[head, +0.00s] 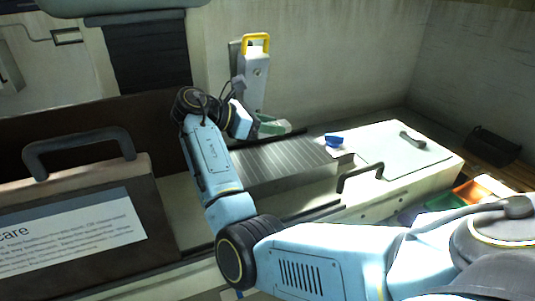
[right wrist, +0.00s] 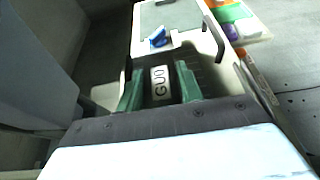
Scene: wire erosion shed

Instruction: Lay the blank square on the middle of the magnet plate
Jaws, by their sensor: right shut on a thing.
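The magnet plate (head: 290,165) is the grey, finely striped block in the middle of the head view. My right gripper (head: 270,125) is near the plate's far left edge, its green fingers partly hidden by the wrist. In the right wrist view, its two green fingers (right wrist: 160,88) are shut on a pale piece marked "GUO", which I take for the blank (right wrist: 160,82). The blank is hard to make out in the head view. I cannot tell how far it is above the plate. My left gripper is not in view.
A blue object (head: 333,141) lies right of the plate, beside a pale panel with a dark handle (head: 412,140). A black handle (head: 360,177) stands at the front. A white unit with a yellow handle (head: 255,75) is behind. A large handled case (head: 80,215) is left.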

